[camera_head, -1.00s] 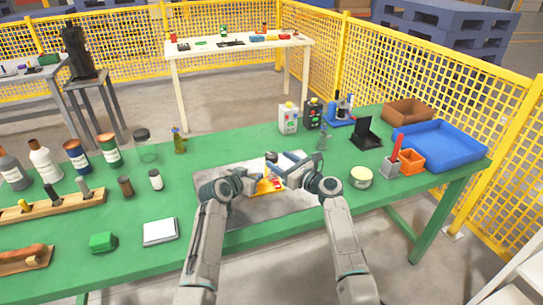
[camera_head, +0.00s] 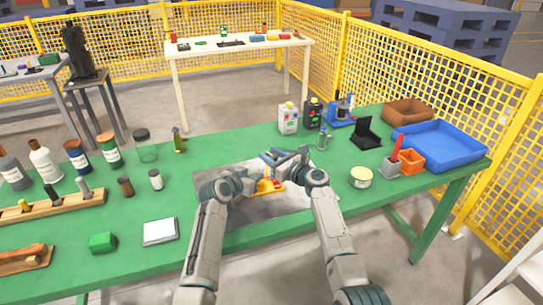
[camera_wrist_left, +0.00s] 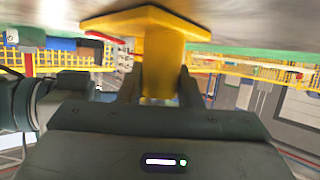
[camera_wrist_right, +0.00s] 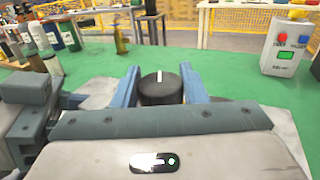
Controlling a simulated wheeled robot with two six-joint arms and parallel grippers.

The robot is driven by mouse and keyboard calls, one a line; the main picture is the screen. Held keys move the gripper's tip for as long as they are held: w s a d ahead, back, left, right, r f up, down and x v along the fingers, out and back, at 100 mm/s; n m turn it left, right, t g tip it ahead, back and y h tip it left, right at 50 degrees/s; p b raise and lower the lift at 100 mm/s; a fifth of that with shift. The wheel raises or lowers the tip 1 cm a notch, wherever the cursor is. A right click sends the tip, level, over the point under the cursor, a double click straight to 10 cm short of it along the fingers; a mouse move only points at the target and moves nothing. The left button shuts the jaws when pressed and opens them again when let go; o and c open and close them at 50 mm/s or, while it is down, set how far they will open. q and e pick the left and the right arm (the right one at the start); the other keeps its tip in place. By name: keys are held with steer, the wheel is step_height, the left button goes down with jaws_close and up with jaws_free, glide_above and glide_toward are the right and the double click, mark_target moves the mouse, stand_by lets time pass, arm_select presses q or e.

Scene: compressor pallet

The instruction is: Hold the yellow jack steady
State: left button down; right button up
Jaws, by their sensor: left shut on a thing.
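The yellow jack (camera_head: 268,187) stands on the grey plate (camera_head: 245,208) on the green bench. My left gripper (camera_head: 256,184) is shut on its yellow post, which shows between the fingers in the left wrist view (camera_wrist_left: 160,65). The jack's wide yellow foot is at the top of that view. My right gripper (camera_head: 274,158) is behind the jack in the head view. In the right wrist view its blue fingers (camera_wrist_right: 160,85) stand apart, one on each side of a black knob with a white line (camera_wrist_right: 160,93). Whether they touch the knob is unclear.
A white button box (camera_head: 289,119) and a dark one (camera_head: 313,113) stand behind the plate. A small bottle (camera_head: 322,138) and a round tin (camera_head: 361,177) are to the right. A white-topped pad (camera_head: 160,231) and a green block (camera_head: 102,242) lie to the left.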

mark_target(271, 155)
steer(key=m+t+h, duration=0.2)
steer(key=h, duration=0.1)
steer(key=shift+s+a+f, duration=0.1)
steer(key=shift+f, duration=0.05)
steer(key=shift+m+t+h, duration=0.9)
steer(key=shift+m+h, duration=0.5)
steer(key=shift+h, duration=0.3)
steer(key=o, duration=1)
steer(key=shift+r, duration=0.25)
step_height(271, 155, up, 10)
steer(key=shift+f, duration=0.2)
